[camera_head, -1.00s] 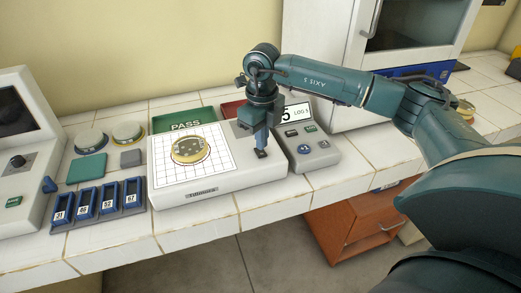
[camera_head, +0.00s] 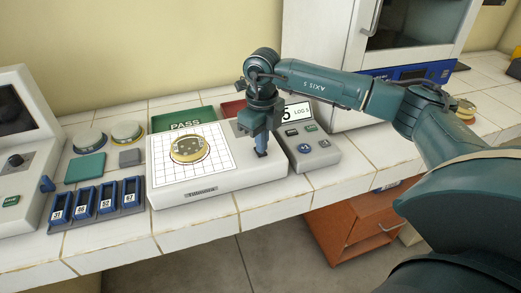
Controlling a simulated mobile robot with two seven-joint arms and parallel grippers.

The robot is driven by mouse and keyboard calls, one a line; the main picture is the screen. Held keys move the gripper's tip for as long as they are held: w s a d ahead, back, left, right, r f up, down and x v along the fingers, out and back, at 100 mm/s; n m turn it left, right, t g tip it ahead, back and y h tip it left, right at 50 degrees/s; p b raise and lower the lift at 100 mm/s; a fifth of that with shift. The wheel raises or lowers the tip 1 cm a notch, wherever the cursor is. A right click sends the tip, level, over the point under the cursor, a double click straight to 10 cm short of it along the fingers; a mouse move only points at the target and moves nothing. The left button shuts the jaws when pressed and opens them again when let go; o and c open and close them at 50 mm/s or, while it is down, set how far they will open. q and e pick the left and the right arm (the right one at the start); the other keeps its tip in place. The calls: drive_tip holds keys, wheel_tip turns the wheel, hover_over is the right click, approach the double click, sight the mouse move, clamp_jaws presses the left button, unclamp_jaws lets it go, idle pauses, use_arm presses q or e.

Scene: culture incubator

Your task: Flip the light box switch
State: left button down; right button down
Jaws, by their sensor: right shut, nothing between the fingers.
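The light box (camera_head: 220,192) is a white unit on the tiled bench, with a gridded lit panel on its left part. A petri dish (camera_head: 189,149) with a yellowish rim lies on the grid. The small dark switch (camera_head: 262,155) is on the box's right part, mostly hidden by my right gripper. My right gripper (camera_head: 261,149) is shut and empty, pointing down with its fingertips at the switch. I cannot tell whether they touch it or which way the switch is tipped. My left gripper is not in view.
A keypad device with a display (camera_head: 312,150) stands close to the right of the light box. A green PASS tray (camera_head: 184,117) and a red tray (camera_head: 232,108) lie behind. A rack of numbered blue holders (camera_head: 98,206) is at left. The white cabinet (camera_head: 325,65) stands at back right.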

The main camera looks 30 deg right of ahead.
drive_tip(key=shift+f+b, duration=0.35)
drive_tip(key=shift+f, duration=0.2)
drive_tip(key=shift+r, duration=0.15)
drive_tip(key=shift+r+p, duration=2.5)
drive_tip(key=shift+r, duration=0.95)
drive_tip(key=shift+f, duration=0.1)
